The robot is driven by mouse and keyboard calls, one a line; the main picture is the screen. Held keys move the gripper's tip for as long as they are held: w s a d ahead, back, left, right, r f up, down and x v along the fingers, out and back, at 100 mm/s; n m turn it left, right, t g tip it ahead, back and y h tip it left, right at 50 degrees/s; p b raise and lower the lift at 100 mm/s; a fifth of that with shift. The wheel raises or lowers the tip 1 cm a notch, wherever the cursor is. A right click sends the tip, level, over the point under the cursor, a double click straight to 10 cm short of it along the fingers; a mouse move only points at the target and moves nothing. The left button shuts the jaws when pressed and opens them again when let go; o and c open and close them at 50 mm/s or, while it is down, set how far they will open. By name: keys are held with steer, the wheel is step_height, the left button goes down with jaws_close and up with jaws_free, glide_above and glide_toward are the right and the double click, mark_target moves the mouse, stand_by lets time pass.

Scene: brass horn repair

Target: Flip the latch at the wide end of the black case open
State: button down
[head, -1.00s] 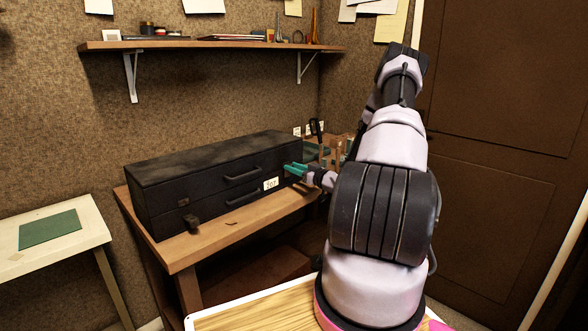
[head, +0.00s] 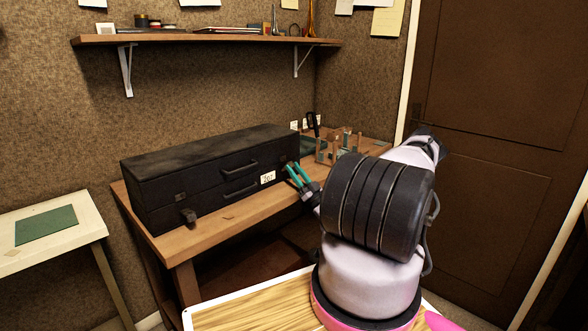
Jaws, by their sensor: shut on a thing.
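The black case (head: 200,172) lies shut on the wooden bench, long side towards me, with two handles and a white label on its front. A latch (head: 188,217) hangs low and juts out at the left end of the front, below a small plate on the lid side. My gripper (head: 296,168), with teal fingers, is at the right end of the front. Its fingers are angled up and left and closed on a small part there, seemingly the right-end latch. That part is too small and covered to make out. Which end is wider is hard to tell.
A small wooden rack (head: 338,147) with tools stands on the bench (head: 225,222) right of the case. A shelf (head: 210,40) hangs above. A pale table (head: 45,235) with a green mat stands at left. Bare bench shows before the case.

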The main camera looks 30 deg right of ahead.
steer(key=shift+s+f+t, duration=0.1)
steer(key=shift+f+t, duration=0.3)
steer(key=shift+t, duration=0.2)
steer(key=shift+y, duration=0.3)
steer(key=c, duration=0.6)
jaws_free()
steer(key=shift+o, duration=0.2)
steer(key=v, duration=1)
steer(key=shift+s+f, duration=0.25)
steer(key=shift+f, duration=0.1)
steer(key=shift+d, duration=0.15)
